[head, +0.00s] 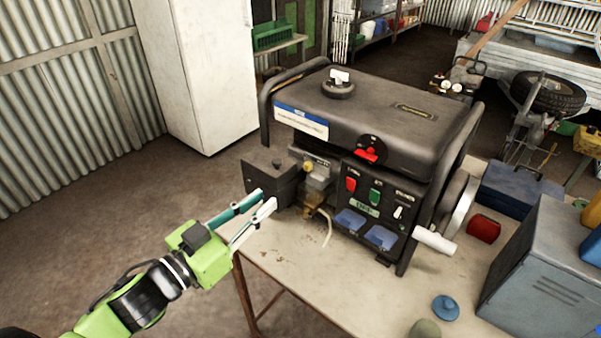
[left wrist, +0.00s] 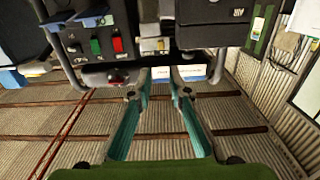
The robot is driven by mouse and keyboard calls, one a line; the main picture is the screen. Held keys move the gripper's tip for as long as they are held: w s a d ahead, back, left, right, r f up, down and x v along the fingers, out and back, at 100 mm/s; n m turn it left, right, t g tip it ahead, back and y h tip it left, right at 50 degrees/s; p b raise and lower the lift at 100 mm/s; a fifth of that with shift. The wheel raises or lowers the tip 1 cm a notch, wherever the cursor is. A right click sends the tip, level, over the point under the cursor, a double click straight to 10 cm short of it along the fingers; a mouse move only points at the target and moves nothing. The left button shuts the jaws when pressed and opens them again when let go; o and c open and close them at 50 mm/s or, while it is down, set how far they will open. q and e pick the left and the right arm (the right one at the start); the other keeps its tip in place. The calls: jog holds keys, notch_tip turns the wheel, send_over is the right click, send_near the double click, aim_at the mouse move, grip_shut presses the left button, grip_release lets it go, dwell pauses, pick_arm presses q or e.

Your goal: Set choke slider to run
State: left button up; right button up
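The black generator (head: 375,115) stands on the workbench. On its left end is a grey metal block with a small yellow knob (head: 308,167), likely the choke area; the slider's marking is too small to read. This pale block (left wrist: 153,44) also shows in the left wrist view, just beyond the fingertips. My left gripper (head: 265,201) is open and empty, in front of and left of the block, apparently not touching it. Its two teal fingers (left wrist: 161,80) stand apart in the left wrist view. My right gripper is in neither view.
The front panel holds a red switch (head: 351,185), a green switch (head: 375,196) and blue covered sockets (head: 350,220). A thin pale hose hangs by the block. The bench (head: 300,265) is clear in front.

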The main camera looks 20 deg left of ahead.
aim_at(305, 166)
pick_arm(q)
jog(key=p+x, duration=0.3)
jog(key=x, duration=1)
jog(key=shift+w+f, duration=0.1)
jog(key=shift+w, duration=0.15)
grip_shut()
jog(key=shift+a, duration=0.1)
